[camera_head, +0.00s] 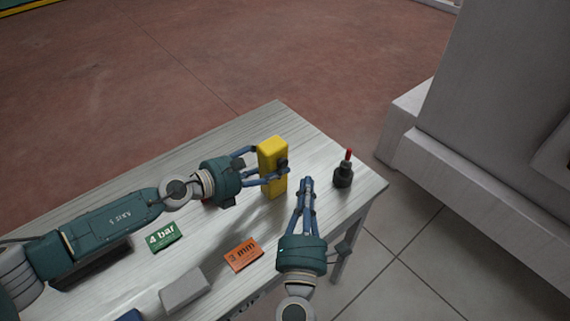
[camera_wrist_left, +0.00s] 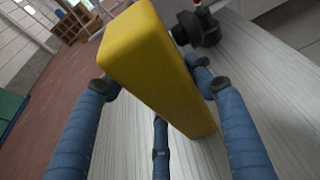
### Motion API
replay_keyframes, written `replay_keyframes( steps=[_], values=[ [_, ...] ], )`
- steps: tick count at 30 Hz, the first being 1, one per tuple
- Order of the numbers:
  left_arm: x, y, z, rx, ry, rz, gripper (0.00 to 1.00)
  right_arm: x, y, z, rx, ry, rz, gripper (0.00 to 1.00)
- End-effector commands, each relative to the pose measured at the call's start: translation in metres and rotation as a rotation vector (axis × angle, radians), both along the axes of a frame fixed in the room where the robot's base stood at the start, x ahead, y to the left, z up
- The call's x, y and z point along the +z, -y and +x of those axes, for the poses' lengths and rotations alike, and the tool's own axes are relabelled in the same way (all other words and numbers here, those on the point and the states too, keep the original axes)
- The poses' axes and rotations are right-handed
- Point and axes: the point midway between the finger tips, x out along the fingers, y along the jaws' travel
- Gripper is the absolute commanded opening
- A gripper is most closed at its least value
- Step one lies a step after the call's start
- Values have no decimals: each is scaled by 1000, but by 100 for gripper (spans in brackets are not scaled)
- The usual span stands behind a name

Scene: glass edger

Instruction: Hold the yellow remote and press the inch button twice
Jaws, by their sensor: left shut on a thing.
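The yellow remote (camera_head: 272,152) stands upright near the far side of the table, with my left gripper (camera_head: 273,163) shut on it from the left. In the left wrist view the yellow remote (camera_wrist_left: 160,65) leans across the picture between the blue fingers of my left gripper (camera_wrist_left: 155,85). My right gripper (camera_head: 307,182) is to the right of the remote and nearer the front, apart from it. Its fingertips are together, with nothing visible between them. The inch button cannot be made out in either view.
The grey table (camera_head: 215,237) also carries a dark bottle-shaped thing with a red tip (camera_head: 344,172), a green "4 bar" card (camera_head: 164,237), an orange "3 mm" card (camera_head: 243,254) and a grey block (camera_head: 185,290). A large grey machine (camera_head: 480,110) stands to the right.

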Motion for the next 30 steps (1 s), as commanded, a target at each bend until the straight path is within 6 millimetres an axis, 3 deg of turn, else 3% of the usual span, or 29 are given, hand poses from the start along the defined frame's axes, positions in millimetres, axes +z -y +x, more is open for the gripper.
replay_keyframes(
  steps=[6, 12, 30],
  values=[
    [0, 0, 0, 0, 1, 1, 15, 1, -17, 23, 0, 1, 1, 0],
    [0, 0, 0, 0, 1, 1, 15, 0, -25, 34, 0, 0, 0, 0],
    [0, 0, 0, 0, 1, 1, 15, 0, -26, 36, 1, 1, 0, 0]
  ],
)
